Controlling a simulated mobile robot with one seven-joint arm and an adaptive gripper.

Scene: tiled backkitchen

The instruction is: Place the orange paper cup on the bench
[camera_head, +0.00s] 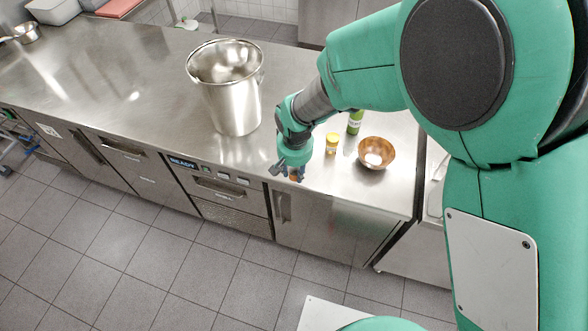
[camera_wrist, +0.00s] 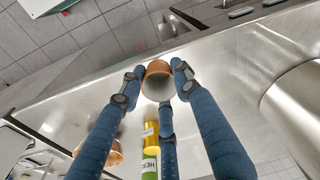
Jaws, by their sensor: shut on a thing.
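The orange paper cup (camera_wrist: 158,68) is between the fingertips of my gripper (camera_wrist: 157,76) in the wrist view, with its pale open mouth towards the camera. In the head view only a small bit of the cup (camera_head: 296,177) shows below my gripper (camera_head: 289,167). My gripper is shut on the cup at the front edge of the steel bench (camera_head: 150,85). I cannot tell whether the cup touches the bench top.
A large steel bucket (camera_head: 232,100) stands to the left. The bench left of the bucket is mostly clear.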

